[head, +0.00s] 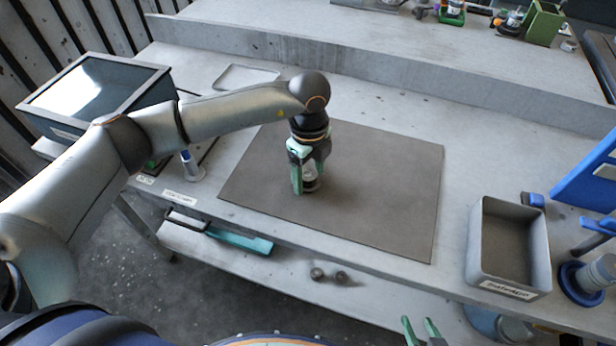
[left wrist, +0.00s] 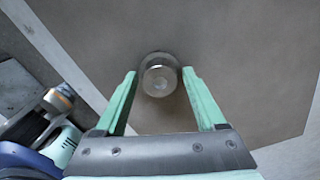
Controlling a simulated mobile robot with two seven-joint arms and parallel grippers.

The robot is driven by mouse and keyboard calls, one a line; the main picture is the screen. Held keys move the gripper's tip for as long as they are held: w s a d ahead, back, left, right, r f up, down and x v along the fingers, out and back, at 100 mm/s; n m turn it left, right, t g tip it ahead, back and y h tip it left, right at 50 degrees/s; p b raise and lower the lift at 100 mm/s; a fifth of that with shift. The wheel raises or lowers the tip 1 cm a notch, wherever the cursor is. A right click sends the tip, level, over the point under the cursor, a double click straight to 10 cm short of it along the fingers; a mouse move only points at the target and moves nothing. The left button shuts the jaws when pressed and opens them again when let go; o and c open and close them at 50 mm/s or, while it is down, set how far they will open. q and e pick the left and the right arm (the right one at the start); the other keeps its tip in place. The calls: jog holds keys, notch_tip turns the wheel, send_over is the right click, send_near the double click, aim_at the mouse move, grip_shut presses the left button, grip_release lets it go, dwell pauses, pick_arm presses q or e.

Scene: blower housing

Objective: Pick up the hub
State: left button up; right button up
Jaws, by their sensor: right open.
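The hub (head: 311,184) is a small round metal part with a dark base, on the brown mat (head: 390,200) near the middle of the bench. In the left wrist view, the hub (left wrist: 159,76) shows its round end between the fingertips. My left gripper (head: 309,186) points down over it, with one green finger on each side. In the left wrist view, the fingers (left wrist: 159,78) stand apart with thin gaps beside the hub. The finger in front hides part of the hub in the head view. My right gripper (head: 420,328) is open and empty at the bottom edge of the head view.
A grey labelled bin (head: 509,290) stands at the right of the mat. A blue stand (head: 585,285) is at the far right. A dark-screened box (head: 95,92) and a shallow tray (head: 247,76) are at the left. A raised shelf (head: 400,55) runs behind. The mat around the hub is clear.

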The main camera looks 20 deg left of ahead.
pick_arm(q)
grip_shut()
dwell(0.3)
jog(key=shift+r, duration=0.1)
